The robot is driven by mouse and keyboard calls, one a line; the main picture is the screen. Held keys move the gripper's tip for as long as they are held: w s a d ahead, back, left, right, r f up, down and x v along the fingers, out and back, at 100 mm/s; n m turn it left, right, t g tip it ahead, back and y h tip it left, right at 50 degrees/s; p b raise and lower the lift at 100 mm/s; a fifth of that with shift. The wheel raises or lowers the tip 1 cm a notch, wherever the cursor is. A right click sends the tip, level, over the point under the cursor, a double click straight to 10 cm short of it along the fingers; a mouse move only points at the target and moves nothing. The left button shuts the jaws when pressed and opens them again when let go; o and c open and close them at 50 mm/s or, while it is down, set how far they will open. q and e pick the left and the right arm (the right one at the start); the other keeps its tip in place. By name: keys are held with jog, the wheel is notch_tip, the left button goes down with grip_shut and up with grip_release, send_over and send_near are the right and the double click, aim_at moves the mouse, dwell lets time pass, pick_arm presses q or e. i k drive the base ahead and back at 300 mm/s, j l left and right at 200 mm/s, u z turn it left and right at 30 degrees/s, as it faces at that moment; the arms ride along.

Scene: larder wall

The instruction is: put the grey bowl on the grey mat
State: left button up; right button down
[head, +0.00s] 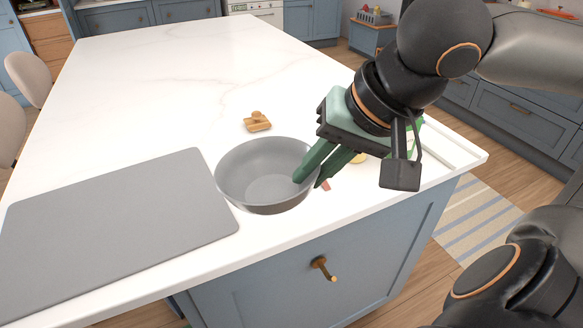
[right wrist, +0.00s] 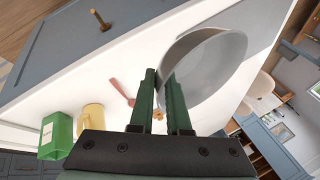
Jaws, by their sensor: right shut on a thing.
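The grey bowl (head: 262,160) is at the right of the grey mat (head: 115,225) on the white island top. It looks close to level, and I cannot tell whether its base touches the top. My right gripper (head: 308,180) is shut on the bowl's right rim, one finger inside and one outside. In the right wrist view the bowl (right wrist: 208,62) shows at the fingertips of the gripper (right wrist: 160,78). The mat is flat and bare. My left gripper is not in view.
A small wooden object (head: 257,122) lies behind the bowl. A yellow mug (right wrist: 90,118), a green box (right wrist: 55,135) and a red-handled thing (right wrist: 120,90) are near my right gripper. The island's front edge runs close below the bowl and mat. The back of the top is clear.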

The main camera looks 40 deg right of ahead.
aim_at(85, 232)
jog(key=i+j+z, duration=0.2)
jog(key=j, duration=0.3)
jog(key=i+j+z, duration=0.15)
jog(key=j, duration=0.4)
jog(key=j+z, duration=0.2)
jog(key=j, duration=0.3)
jog(key=i+j+z, duration=0.15)
jog(key=j, duration=0.45)
jog(key=k, duration=0.05)
